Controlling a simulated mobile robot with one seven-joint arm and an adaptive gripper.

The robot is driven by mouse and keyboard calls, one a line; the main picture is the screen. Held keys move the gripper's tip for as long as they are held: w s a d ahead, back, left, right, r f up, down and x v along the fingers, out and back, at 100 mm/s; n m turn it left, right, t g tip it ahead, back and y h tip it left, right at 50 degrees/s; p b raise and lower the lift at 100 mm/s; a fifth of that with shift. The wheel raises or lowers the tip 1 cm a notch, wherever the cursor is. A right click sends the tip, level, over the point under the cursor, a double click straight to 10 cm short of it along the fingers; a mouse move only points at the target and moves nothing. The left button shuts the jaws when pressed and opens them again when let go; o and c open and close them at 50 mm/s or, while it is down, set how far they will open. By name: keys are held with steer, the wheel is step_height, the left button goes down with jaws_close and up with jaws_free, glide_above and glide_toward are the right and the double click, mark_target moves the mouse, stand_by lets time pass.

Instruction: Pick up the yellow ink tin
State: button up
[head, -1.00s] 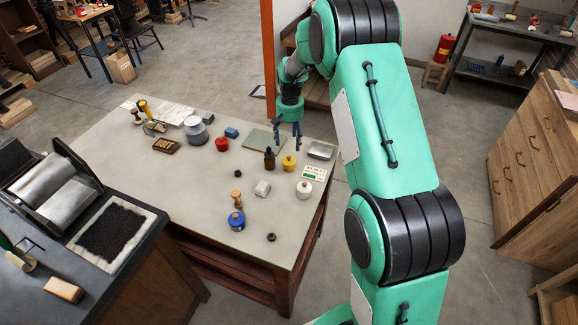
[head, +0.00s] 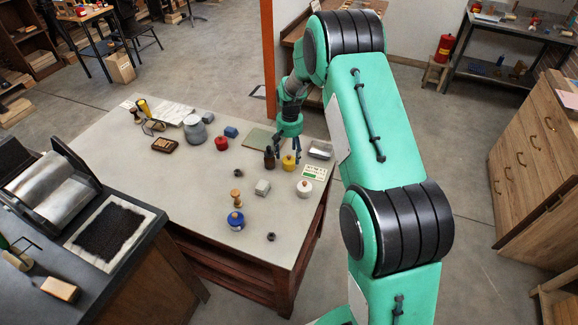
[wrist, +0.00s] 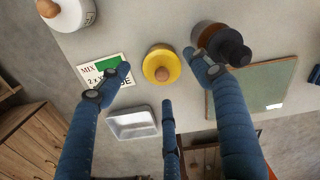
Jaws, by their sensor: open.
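The yellow ink tin (head: 289,162) has a round lid with a wooden knob and stands upright on the grey table (head: 190,188). In the wrist view the tin (wrist: 161,67) lies between and just beyond the fingertips. My gripper (head: 287,150) is open and empty, with its blue fingers (wrist: 155,85) pointing down over the tin. The other fingertip is over a green and white card (head: 314,172). I cannot tell whether the fingers touch either.
A white tin (head: 304,188) stands near the card. The table's front corner is mostly clear.

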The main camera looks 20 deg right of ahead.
steer(key=shift+f, duration=0.2)
steer(key=shift+a+f+b, duration=0.15)
steer(key=shift+f+b, duration=0.55)
steer(key=shift+f, duration=1.95)
steer(key=c, duration=1.5)
steer(key=shift+r, duration=0.1)
steer(key=shift+r+p, duration=1)
steer(key=shift+r, duration=4)
